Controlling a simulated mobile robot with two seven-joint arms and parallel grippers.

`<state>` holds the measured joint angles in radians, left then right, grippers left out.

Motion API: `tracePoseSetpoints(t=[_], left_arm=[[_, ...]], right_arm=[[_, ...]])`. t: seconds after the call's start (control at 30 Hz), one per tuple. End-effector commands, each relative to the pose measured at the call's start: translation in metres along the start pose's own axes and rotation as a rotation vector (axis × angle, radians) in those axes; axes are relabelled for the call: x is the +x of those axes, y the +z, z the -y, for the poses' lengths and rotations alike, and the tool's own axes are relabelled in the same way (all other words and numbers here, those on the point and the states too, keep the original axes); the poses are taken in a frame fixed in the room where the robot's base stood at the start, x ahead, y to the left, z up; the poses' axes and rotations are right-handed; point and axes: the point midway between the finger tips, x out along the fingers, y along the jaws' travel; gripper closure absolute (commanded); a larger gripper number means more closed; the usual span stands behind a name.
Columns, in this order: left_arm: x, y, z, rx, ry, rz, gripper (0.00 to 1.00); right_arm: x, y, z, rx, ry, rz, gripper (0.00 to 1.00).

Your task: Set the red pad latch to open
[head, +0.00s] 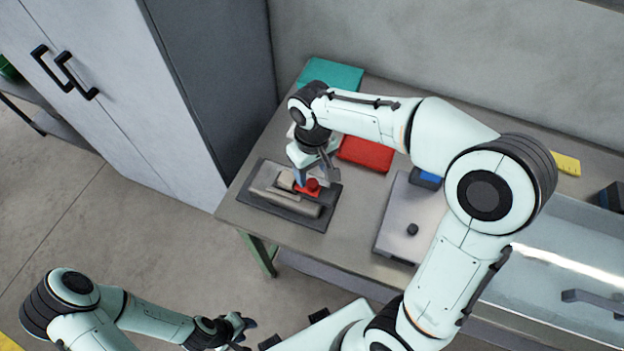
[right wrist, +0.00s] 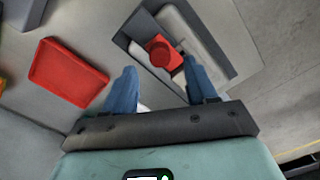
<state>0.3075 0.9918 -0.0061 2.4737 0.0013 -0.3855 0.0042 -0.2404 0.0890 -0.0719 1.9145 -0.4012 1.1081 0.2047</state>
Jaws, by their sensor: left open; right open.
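The red pad latch (head: 313,186) is a small red knob with a short arm on a grey and beige device on a dark base plate (head: 318,222), near the table's left end. It also shows in the right wrist view (right wrist: 162,50), just beyond the fingertips. My right gripper (head: 312,178) is open, pointing down over the device; its blue fingers (right wrist: 159,66) stand either side of the latch's near side, the right finger very close to the red part. I cannot tell whether it touches. My left gripper (head: 242,330) is open and empty, low at the front, away from the table.
A red tray (head: 366,154) lies behind and right of the device, and a teal tray (head: 334,73) at the back. A tall cabinet (head: 130,90) stands left of the table.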

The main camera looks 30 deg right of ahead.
Motion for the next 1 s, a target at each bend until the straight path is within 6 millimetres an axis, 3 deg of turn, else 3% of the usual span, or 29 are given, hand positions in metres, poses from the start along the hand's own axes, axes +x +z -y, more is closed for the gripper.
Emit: tracePoseSetpoints(t=[0.1,0.3,0.67,0.83,0.87,1.0], left_arm=[[0.004,0.002,0.002,-0.001,-0.001,0.003,0.57],[0.006,0.003,0.003,-0.001,-0.001,0.004,0.57],[0.006,0.003,0.003,-0.001,-0.001,0.004,0.57],[0.006,0.003,0.003,-0.001,-0.001,0.004,0.57],[0.006,0.003,0.003,-0.001,-0.001,0.004,0.57],[0.007,0.004,0.004,-0.002,-0.002,0.005,0.57]], right_arm=[[0.024,0.001,0.0,0.0,0.001,0.004,0.43],[0.044,0.0,0.0,0.001,0.0,0.002,0.43],[0.049,-0.001,0.0,0.001,0.0,-0.001,0.43],[0.048,-0.001,0.0,0.001,0.0,-0.001,0.95],[0.048,-0.001,0.0,0.001,0.0,-0.001,1.0],[0.049,0.002,-0.002,0.002,0.0,-0.001,1.0]])
